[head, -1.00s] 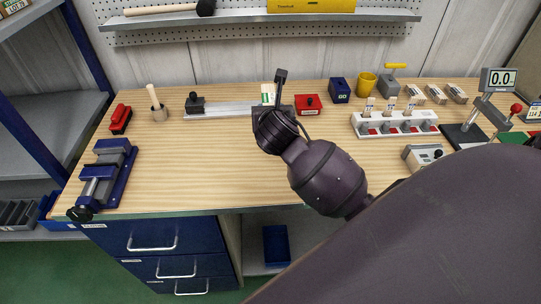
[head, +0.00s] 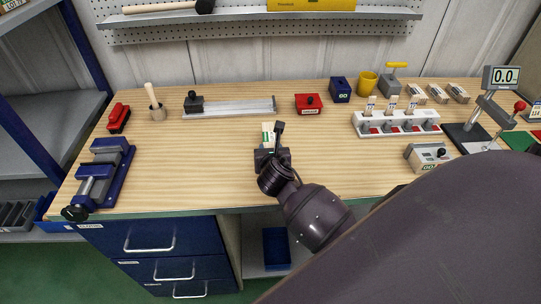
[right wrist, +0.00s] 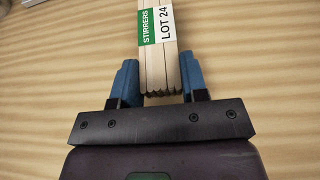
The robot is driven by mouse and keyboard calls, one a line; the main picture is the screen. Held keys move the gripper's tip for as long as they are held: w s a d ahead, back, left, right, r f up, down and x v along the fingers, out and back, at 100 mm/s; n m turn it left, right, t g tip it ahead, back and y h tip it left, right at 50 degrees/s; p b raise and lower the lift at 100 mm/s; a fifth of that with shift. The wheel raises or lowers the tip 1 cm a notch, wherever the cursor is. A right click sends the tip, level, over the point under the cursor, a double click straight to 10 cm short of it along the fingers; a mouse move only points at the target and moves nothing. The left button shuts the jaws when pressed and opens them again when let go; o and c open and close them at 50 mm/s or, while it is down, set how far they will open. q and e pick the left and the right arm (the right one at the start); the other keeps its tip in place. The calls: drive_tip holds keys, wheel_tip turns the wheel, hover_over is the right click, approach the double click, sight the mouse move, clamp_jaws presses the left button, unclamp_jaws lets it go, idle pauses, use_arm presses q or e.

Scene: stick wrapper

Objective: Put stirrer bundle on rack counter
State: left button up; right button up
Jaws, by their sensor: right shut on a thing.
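The stirrer bundle (head: 267,131) is a set of pale wooden sticks with a green and white band. In the right wrist view the band on the bundle (right wrist: 157,36) reads "STIRRERS LOT 24". My right gripper (head: 271,149) is shut on the bundle over the front middle of the table. Its blue fingers (right wrist: 158,78) stand on both sides of the sticks' near end. The bundle's height above the wood is hard to tell. No label marks a rack counter; a blue-framed rack with grey shelves (head: 45,140) stands at the left. My left gripper is not in view.
A blue vise (head: 105,177) and a red stapler-like tool (head: 119,118) are at the table's left. A metal rail (head: 235,107), red box (head: 308,104) and white slotted stand (head: 397,124) lie farther back. The wooden tabletop (head: 190,160) is clear left of the gripper.

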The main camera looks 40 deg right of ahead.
drive_tip(key=shift+f, duration=0.75)
drive_tip(key=shift+f, duration=0.15)
drive_tip(key=o, duration=1)
drive_tip(key=shift+c, duration=0.2)
